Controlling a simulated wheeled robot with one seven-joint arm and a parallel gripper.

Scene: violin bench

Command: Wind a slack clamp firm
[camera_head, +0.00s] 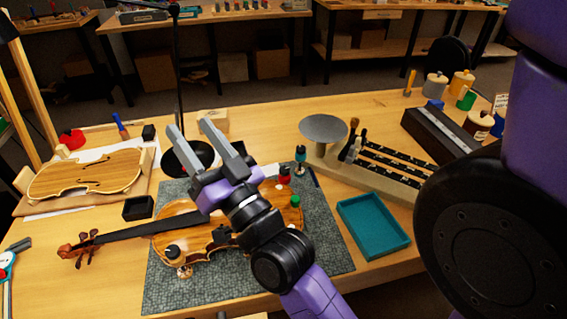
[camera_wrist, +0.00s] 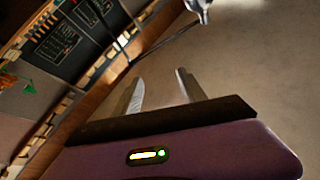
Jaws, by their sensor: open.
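A violin (camera_head: 190,220) lies on a grey mat (camera_head: 325,250), its neck pointing left. Small spool clamps sit around its body: one with a red knob (camera_head: 284,173), one with a green knob (camera_head: 296,201) and one with a black knob (camera_head: 172,250). Another clamp with a teal and black top (camera_head: 300,155) stands at the mat's far edge. I cannot tell which clamp is slack. My gripper (camera_head: 192,128) is open and empty, raised above the violin with its fingers pointing up and away. It also shows in the wrist view (camera_wrist: 160,76). My arm hides part of the violin.
A teal tray (camera_head: 374,226) lies right of the mat. A round grey plate (camera_head: 324,128) and a tool rack (camera_head: 385,170) stand behind it. A violin plate (camera_head: 85,175) lies at left, near a small black box (camera_head: 138,207). A dark lamp stem (camera_head: 178,80) rises behind my gripper.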

